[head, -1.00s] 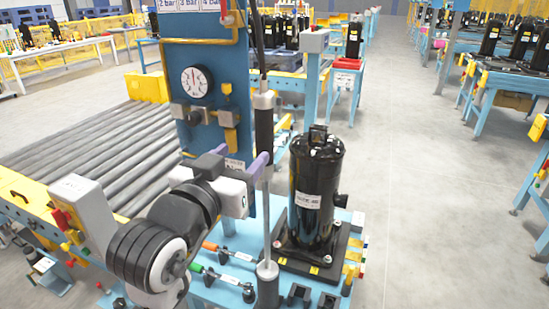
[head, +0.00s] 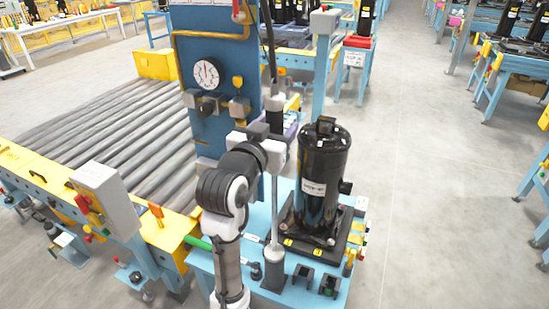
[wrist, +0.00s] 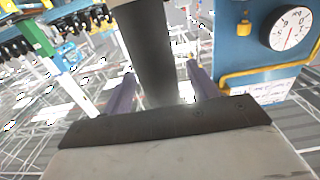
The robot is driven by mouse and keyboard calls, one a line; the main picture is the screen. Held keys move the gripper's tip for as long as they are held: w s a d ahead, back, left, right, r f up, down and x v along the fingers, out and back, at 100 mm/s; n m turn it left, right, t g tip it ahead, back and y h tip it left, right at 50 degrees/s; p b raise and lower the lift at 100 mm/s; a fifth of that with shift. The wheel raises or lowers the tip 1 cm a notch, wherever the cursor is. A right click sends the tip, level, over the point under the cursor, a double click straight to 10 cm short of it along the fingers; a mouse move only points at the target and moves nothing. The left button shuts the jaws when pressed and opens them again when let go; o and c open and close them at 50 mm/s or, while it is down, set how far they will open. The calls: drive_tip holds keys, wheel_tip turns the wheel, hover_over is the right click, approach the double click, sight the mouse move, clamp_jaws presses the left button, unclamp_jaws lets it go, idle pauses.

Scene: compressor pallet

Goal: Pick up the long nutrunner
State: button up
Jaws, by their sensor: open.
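The long nutrunner hangs upright, with a dark body (head: 275,102) on a cable and a thin silver shaft (head: 275,195) below. The shaft's lower end meets a black and grey piece on the blue pallet stand. My gripper (head: 272,132) is at the height of the nutrunner's dark body. In the wrist view, the dark body (wrist: 148,40) passes between my gripper's two purple fingers (wrist: 160,82), which are apart. A gap shows beside the right finger; contact on the left one cannot be told. The fingers are largely hidden in the head view.
A black compressor (head: 322,178) stands on the blue pallet stand just right of the shaft. A blue panel with a gauge (head: 207,75) rises close behind my arm. A green-handled tool (head: 198,243) lies low at the left. A roller conveyor (head: 110,135) runs at the left.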

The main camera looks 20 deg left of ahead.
drive_tip(key=shift+w, duration=0.85)
drive_tip(key=shift+c, duration=0.5)
clamp_jaws()
drive_tip(key=shift+r, duration=0.1)
idle(0.3)
